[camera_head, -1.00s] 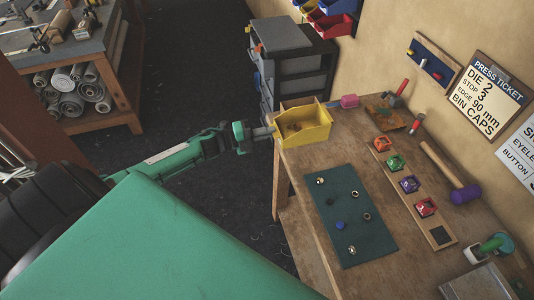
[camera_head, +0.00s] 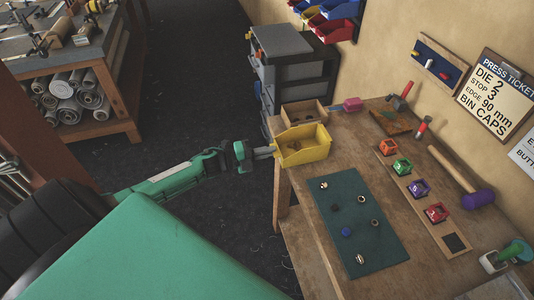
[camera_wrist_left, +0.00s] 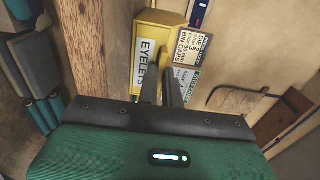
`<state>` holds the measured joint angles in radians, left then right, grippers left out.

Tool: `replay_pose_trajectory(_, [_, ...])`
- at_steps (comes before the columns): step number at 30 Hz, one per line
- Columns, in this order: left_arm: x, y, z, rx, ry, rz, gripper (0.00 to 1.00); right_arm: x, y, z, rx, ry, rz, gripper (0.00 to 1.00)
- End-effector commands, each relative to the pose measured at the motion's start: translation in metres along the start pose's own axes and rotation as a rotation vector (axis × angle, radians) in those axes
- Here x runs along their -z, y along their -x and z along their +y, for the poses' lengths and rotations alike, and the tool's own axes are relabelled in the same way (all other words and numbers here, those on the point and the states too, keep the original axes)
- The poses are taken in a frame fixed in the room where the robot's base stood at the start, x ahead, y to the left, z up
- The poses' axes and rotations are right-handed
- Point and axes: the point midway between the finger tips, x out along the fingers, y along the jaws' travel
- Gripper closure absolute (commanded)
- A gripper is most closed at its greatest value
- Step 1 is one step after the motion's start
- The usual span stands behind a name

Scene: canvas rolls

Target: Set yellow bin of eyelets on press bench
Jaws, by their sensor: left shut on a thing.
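The yellow bin (camera_head: 303,155) is at the left back corner of the wooden press bench (camera_head: 300,222), with small dark pieces inside. I cannot tell whether its base touches the bench top. My left gripper (camera_head: 272,150) reaches in from the left and is shut on the bin's left side. In the left wrist view the bin (camera_wrist_left: 172,59) shows an "EYELETS" label (camera_wrist_left: 147,62), and the fingers (camera_wrist_left: 160,90) meet its wall. My right gripper is not in view.
A wooden tray (camera_head: 290,110) is just behind the bin. A green mat (camera_head: 367,237) with small fittings, a rack of coloured blocks (camera_head: 418,188) and a mallet (camera_head: 470,190) lie on the bench. A grey drawer unit (camera_head: 285,55) stands behind it.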

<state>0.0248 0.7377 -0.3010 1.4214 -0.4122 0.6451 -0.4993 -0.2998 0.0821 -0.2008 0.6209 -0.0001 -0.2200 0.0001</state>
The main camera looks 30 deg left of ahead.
Motion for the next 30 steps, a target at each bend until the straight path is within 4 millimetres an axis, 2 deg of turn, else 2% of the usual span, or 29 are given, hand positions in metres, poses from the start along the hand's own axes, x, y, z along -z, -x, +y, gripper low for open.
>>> replay_pose_trajectory(5, [0.0, 0.0, 0.004, 0.001, 0.0, 0.0, 1.0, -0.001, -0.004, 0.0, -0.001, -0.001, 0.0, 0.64])
replay_pose_trajectory(9, [0.0, 0.0, 0.003, 0.0, 0.0, 0.0, 0.72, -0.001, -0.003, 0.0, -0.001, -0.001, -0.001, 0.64])
replay_pose_trajectory(21, [0.0, 0.0, -0.003, 0.0, 0.0, 0.0, 0.72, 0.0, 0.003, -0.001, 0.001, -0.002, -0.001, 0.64])
replay_pose_trajectory(26, [0.0, 0.021, 0.003, -0.004, 0.0, -0.001, 0.72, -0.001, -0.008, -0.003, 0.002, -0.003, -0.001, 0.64])
replay_pose_trajectory(30, [0.0, 0.045, 0.004, -0.004, -0.001, -0.001, 0.72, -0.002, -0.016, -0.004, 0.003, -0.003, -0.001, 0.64])
